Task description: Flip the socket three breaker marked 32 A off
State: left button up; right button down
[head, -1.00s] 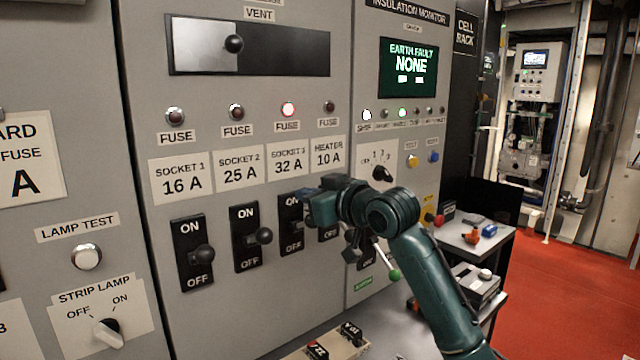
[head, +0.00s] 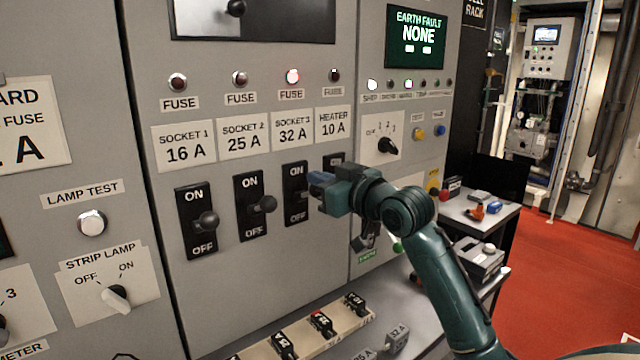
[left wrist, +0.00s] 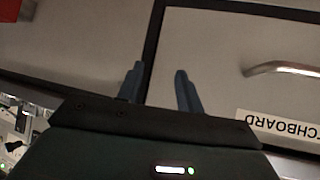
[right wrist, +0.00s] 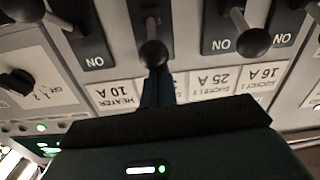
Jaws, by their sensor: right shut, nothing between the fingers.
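The socket three breaker (head: 295,193) is a black plate marked ON at top and OFF at bottom, under the SOCKET 3 32 A label (head: 292,135). My right gripper (head: 318,183) is shut and empty in front of its right side and hides part of it. In the right wrist view, the breaker's black knob (right wrist: 153,52) stands just beyond the shut fingertips (right wrist: 158,76); I cannot tell whether they touch. Its lever position is unclear. My left gripper (left wrist: 160,85) is open and empty in front of a grey panel, out of the head view.
The socket two breaker (head: 250,222) and socket one breaker (head: 190,238) stand to the left. The heater breaker (head: 334,161) is mostly behind my right gripper. A fuse lamp (head: 292,76) above socket three is lit.

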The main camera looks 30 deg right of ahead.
jog(key=shift+f, duration=0.1)
pick_arm(q)
jog(key=shift+d+f+b, duration=0.15)
jog(key=shift+b, duration=0.4)
pick_arm(e)
jog(key=shift+s+f+t, duration=0.1)
jog(key=shift+t, duration=0.3)
